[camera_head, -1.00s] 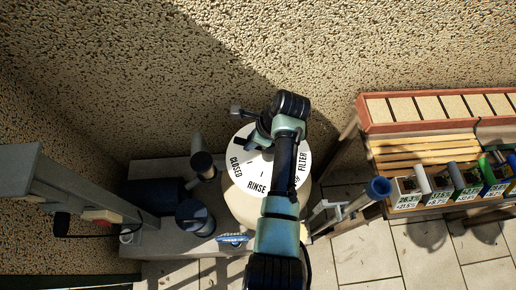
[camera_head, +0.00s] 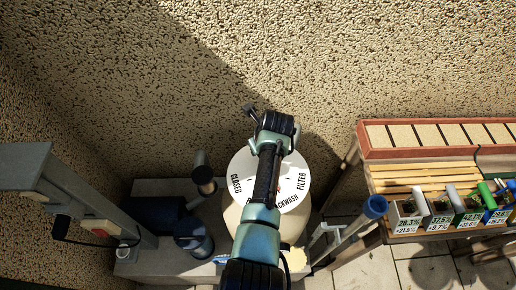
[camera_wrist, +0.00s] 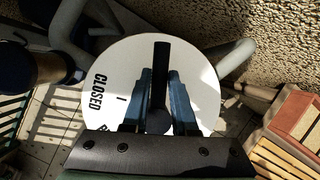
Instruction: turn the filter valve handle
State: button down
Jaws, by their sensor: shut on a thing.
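The filter valve has a round white dial (camera_head: 238,168) on top of a cream tank (camera_head: 233,215). CLOSED, FILTER and BACKWASH can be read in the head view; my arm covers part of the dial. In the wrist view the dial (camera_wrist: 120,65) shows CLOSED at its left. The black valve handle (camera_wrist: 161,60) stands across the dial there, running up from its middle. My gripper (camera_wrist: 160,88) has its two blue fingers on either side of the handle, shut on it. In the head view the handle and fingertips are hidden by my wrist.
A dark blue pump (camera_head: 170,215) and pipes stand left of the tank. A grey post (camera_head: 60,190) with a red-and-white box is farther left. A wooden shelf (camera_head: 420,175) with boxes is at right, a blue-topped pipe (camera_head: 374,207) before it. A stucco wall rises behind.

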jog(key=shift+w+d, duration=0.1)
dwell(0.3)
jog(key=c, duration=0.7)
grip_release()
jog(key=v, duration=1.3)
jog(key=shift+b, duration=0.45)
